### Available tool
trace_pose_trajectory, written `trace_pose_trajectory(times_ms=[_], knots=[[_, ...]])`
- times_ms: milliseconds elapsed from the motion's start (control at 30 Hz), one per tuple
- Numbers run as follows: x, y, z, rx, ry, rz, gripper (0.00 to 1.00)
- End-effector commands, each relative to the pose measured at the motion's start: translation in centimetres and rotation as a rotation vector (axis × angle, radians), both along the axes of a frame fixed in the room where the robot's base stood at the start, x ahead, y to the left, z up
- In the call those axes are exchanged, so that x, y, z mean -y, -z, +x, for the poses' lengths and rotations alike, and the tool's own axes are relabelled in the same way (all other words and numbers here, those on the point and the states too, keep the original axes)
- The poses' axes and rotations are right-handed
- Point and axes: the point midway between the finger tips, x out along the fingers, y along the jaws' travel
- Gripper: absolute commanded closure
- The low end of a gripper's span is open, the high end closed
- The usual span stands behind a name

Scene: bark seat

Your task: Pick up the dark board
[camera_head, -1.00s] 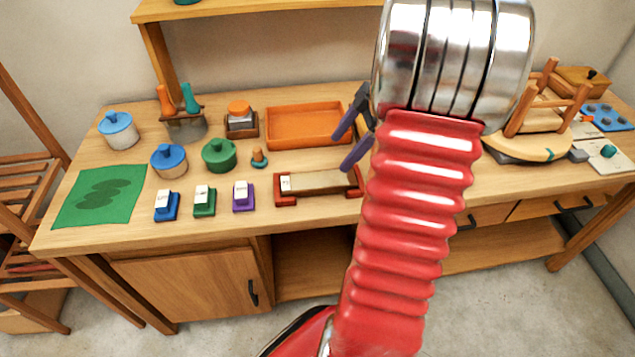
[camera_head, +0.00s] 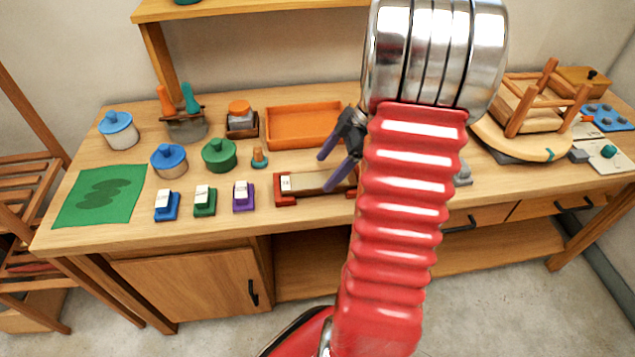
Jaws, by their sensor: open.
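A flat brownish board (camera_head: 313,181) with a white label at its left end lies between red end blocks (camera_head: 284,200) near the table's front edge. I cannot tell for sure that it is the dark board. My gripper (camera_head: 329,170) is open and empty, its purple-grey fingers pointing down and left over the board's right part. From this view I cannot tell how high above it they are. My red arm hides the space to the right of the board. A dark flat edge (camera_head: 497,153) also shows under the upturned stool at the right.
An orange tray (camera_head: 303,126) stands behind the board. A small orange-topped peg (camera_head: 259,158) and a purple block (camera_head: 243,197) are to its left. Blue and green pots and a green mat (camera_head: 100,196) fill the left side. The upturned wooden stool (camera_head: 527,120) stands at right.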

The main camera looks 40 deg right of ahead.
Motion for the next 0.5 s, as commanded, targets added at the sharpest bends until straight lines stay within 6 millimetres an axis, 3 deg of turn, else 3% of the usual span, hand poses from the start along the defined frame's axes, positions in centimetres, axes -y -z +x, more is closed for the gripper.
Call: trace_pose_trajectory(times_ms=[200, 500], knots=[[-1.2, 2.5, 0.8, -0.001, 0.000, 0.001, 0.23], [-1.4, 2.9, 0.9, 0.001, 0.002, -0.001, 0.23]])
